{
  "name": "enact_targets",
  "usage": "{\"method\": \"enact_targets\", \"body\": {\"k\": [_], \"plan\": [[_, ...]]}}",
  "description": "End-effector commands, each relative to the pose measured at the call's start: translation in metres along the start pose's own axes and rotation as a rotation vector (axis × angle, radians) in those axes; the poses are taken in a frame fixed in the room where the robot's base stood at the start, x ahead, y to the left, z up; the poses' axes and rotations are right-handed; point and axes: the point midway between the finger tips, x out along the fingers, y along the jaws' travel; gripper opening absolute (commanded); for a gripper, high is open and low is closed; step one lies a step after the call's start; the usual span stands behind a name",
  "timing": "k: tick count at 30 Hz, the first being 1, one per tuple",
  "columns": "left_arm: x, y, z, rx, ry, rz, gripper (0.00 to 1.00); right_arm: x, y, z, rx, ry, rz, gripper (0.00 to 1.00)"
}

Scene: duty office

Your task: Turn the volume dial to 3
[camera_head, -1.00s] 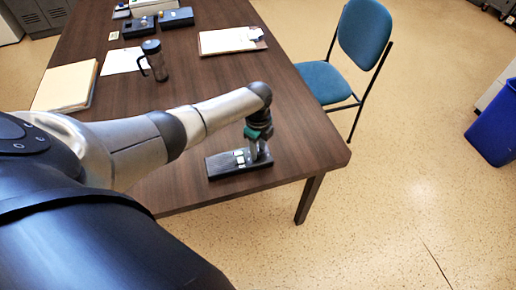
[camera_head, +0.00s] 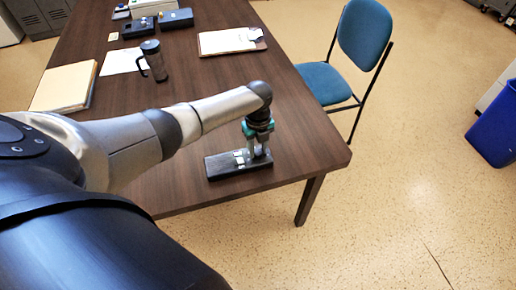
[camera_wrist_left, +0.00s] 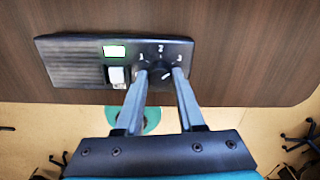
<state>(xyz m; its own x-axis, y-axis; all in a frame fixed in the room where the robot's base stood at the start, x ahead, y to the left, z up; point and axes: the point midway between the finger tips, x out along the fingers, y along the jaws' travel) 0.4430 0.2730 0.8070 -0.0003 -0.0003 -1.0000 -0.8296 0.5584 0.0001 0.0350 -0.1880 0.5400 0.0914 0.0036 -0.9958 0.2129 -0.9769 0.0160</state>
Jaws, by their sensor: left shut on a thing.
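A dark panel box (camera_head: 222,168) lies near the table's front edge in the head view. My left gripper (camera_head: 259,154) points down onto the box. In the left wrist view its two fingers (camera_wrist_left: 160,72) are closed on either side of the dial. A short pale mark shows on the dial towards its right side; its exact setting is hard to read. My right gripper is out of view.
The table (camera_head: 200,100) has free room around the box. A blue chair (camera_head: 328,82) stands at the table's right side.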

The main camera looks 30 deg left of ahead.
Motion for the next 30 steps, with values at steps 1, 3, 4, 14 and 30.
{"method": "enact_targets", "body": {"k": [1, 3, 4, 14, 30], "plan": [[-0.001, -0.001, 0.0, 0.002, 0.0, -0.001, 0.0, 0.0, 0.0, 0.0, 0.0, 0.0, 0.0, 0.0], [-0.001, -0.001, 0.0, 0.002, 0.0, -0.001, 0.0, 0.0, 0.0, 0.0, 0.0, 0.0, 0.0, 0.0], [-0.001, -0.001, 0.0, 0.002, 0.0, -0.001, 0.0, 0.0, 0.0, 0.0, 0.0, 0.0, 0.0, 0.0], [-0.001, 0.0, 0.0, 0.0, -0.001, -0.001, 0.51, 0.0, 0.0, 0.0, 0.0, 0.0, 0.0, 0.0], [-0.042, -0.001, 0.001, 0.002, -0.002, -0.003, 0.51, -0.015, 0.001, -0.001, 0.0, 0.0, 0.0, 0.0]]}}
